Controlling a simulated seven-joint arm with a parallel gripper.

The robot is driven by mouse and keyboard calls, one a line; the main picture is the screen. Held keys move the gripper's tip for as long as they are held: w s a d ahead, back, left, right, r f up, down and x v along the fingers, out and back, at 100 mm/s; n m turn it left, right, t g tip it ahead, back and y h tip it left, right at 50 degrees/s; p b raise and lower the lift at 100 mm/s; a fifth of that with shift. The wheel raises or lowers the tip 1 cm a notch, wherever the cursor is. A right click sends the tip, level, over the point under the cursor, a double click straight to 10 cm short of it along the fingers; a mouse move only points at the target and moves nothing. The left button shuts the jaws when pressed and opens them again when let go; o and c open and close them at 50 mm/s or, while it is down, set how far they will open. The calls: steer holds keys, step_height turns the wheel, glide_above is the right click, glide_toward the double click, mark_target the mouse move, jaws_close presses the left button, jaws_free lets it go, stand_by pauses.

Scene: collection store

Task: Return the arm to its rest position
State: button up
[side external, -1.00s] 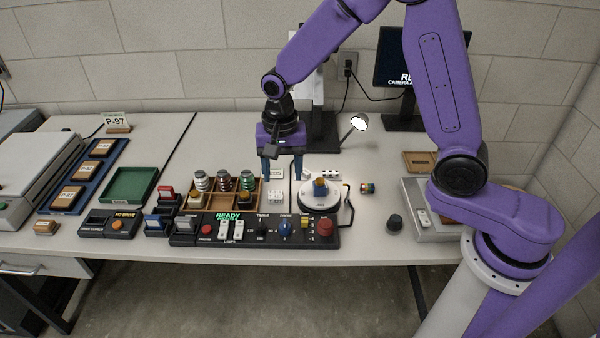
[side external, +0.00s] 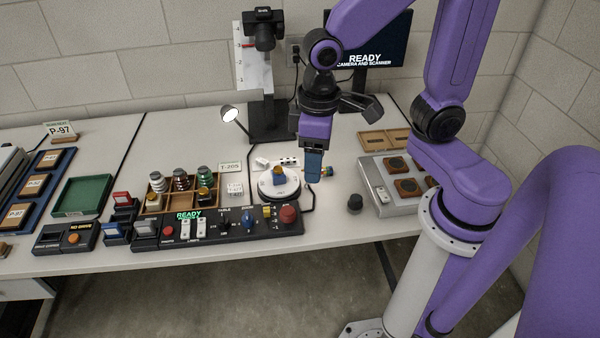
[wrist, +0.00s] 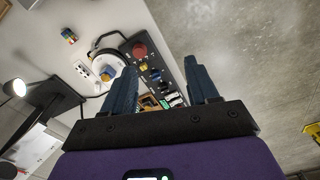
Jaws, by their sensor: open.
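My purple arm reaches over the bench from the right. My gripper (side external: 312,180) points down just right of the round white turntable (side external: 268,192) in the side external view. In the wrist view my gripper (wrist: 160,68) has its two dark blue fingers spread apart with nothing between them. A small blue and yellow object (side external: 279,175) sits on the turntable, clear of the fingers; it also shows in the wrist view (wrist: 106,71).
A control panel (side external: 255,225) runs along the bench front. A wooden rack (side external: 153,202) with several jars stands left of the turntable. A lamp (side external: 229,113), camera stand (side external: 268,120) and monitor (side external: 385,50) stand behind. A small striped cylinder (side external: 327,171) lies near the gripper.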

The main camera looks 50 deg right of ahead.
steer(key=s+d+r+n, duration=0.1)
steer(key=s+d+n, duration=0.4)
steer(key=s, duration=0.5)
steer(key=shift+s+d+r+n, duration=0.15)
steer(key=shift+s+d+n, duration=0.1)
steer(key=shift+n, duration=0.75)
stand_by(0.7)
